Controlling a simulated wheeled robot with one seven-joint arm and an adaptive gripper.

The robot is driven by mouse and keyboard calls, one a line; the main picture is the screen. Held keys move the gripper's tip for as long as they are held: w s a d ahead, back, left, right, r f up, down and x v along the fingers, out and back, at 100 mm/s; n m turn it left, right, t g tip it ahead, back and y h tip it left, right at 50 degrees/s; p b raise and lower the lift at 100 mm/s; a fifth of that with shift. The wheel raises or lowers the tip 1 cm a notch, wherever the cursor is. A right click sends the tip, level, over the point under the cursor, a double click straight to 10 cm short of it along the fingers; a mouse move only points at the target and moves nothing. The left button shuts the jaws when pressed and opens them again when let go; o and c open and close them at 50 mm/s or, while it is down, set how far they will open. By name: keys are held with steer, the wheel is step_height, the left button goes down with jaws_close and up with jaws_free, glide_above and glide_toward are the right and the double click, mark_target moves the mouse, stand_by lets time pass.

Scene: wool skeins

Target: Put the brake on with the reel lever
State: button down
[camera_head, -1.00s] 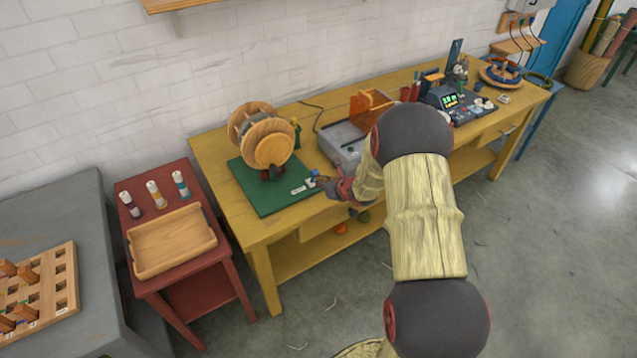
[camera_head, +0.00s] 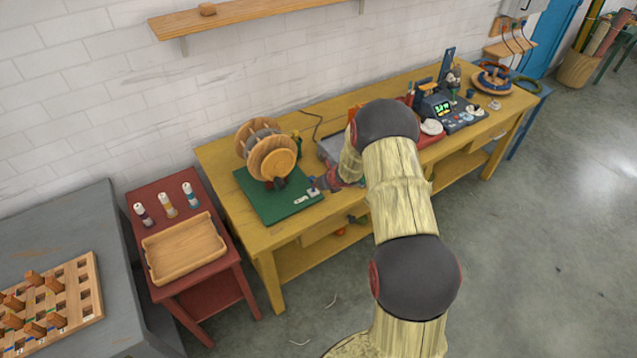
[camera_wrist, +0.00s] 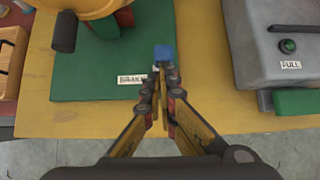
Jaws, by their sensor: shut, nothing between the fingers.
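The wooden reel (camera_head: 268,150) stands on a green base board (camera_head: 262,205) on the yellow workbench. The reel lever shows in the wrist view as a blue knob (camera_wrist: 164,53), beside a white label (camera_wrist: 131,80) that seems to read "BRAKE". In the head view the blue knob (camera_head: 314,191) sits near the board's right front corner. My gripper (camera_wrist: 159,72) is shut and empty, its tips just at the near side of the knob. The tips hide the lever's lower part. I cannot tell whether they touch it, or how the lever is tilted.
A dark handle (camera_wrist: 64,32) sticks out under the reel at left. A red side table (camera_head: 215,278) holds a wooden tray (camera_head: 182,276). Bare yellow bench lies in front.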

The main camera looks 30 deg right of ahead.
steer(key=shift+w+r, duration=0.15)
steer(key=shift+w, duration=0.25)
steer(key=shift+r+p, duration=0.7)
steer(key=shift+r, duration=0.1)
steer(key=shift+s, duration=0.15)
